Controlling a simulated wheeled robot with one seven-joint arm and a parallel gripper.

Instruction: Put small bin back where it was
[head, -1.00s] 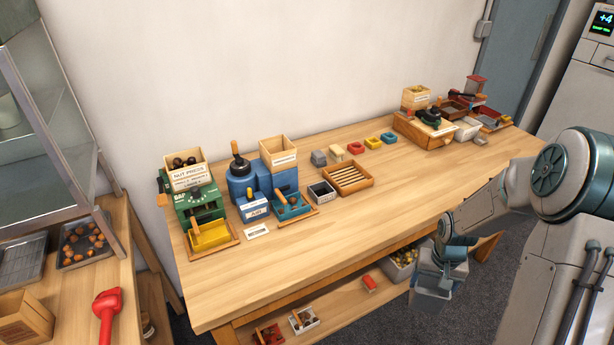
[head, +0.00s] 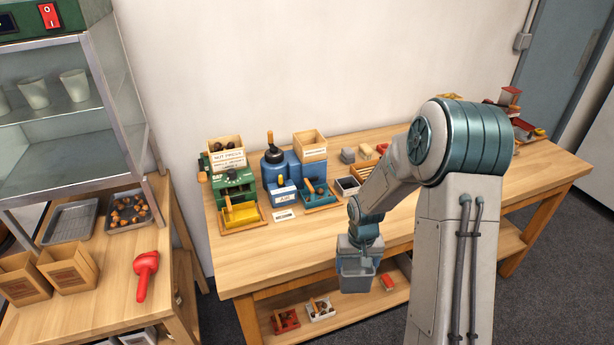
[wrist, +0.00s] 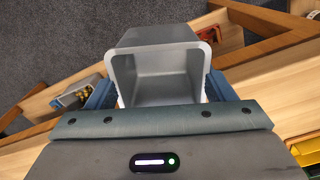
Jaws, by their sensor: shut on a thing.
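The small grey bin (head: 356,279) hangs from my gripper (head: 362,245) in front of the long table's front edge. In the wrist view the bin (wrist: 168,40) sits between the two blue fingers of my gripper (wrist: 159,90), which is shut on it. Its pale rim faces the camera and the inside looks empty. The bin is off the floor, near the level of the table's lower shelf (head: 345,312). My arm hides part of the table and shelf behind it.
The long wooden table (head: 260,262) carries a green nut press (head: 233,187) and a blue machine (head: 283,172). A red box (head: 286,320) and a white box (head: 320,309) stand on the lower shelf. A side table at left holds a red scoop (head: 145,272) and wooden boxes.

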